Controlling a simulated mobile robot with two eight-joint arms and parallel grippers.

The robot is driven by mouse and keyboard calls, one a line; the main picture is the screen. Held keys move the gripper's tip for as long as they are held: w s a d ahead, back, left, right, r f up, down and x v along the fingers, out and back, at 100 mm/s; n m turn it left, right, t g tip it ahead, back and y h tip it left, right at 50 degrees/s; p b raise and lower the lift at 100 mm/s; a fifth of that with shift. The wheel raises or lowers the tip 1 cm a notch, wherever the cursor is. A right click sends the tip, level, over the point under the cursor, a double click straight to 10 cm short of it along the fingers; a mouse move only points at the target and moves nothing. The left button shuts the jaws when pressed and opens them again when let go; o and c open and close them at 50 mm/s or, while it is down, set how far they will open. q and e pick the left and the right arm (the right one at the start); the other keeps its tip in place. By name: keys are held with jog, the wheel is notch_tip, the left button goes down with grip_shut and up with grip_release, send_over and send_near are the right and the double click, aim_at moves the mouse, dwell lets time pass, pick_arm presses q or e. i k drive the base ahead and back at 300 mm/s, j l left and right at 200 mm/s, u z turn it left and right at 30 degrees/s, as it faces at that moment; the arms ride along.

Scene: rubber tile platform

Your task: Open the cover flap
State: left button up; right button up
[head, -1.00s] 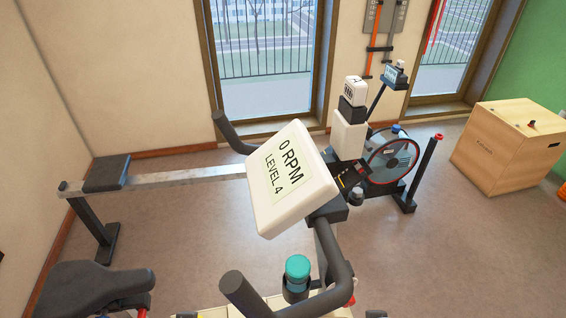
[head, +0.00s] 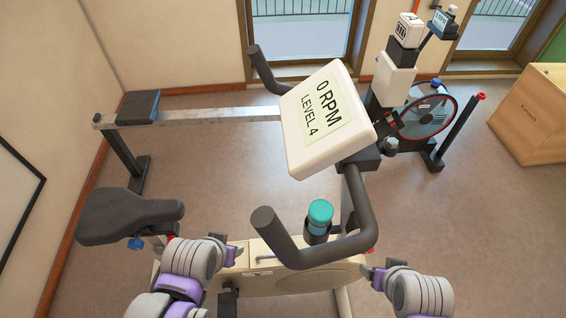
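The exercise bike's cream body (head: 310,277) is low in the middle of the head view. A small cream panel (head: 262,249) with a grey handle-like bar is on its top left part; it may be the cover flap and looks closed, but I cannot be sure. My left gripper (head: 235,254) is just left of this panel, and I cannot tell whether it touches. My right gripper (head: 372,273) is at the right end of the bike body, with nothing seen in it. Both grippers are small and dark here, so their finger gaps are unclear.
The bike's console (head: 325,118), black handlebar (head: 335,250) and teal-capped bottle (head: 320,212) rise above the body. The black saddle (head: 130,215) is at left. A rowing machine rail (head: 210,116) and wooden box (head: 535,112) stand behind. Floor is clear to the right.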

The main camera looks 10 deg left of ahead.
aim_at(268, 250)
jog(key=k+j, duration=0.45)
jog(key=j, duration=0.15)
jog(key=i+j+u, duration=0.2)
jog(key=j, duration=0.2)
jog(key=j+u, duration=0.15)
jog(key=j, duration=0.25)
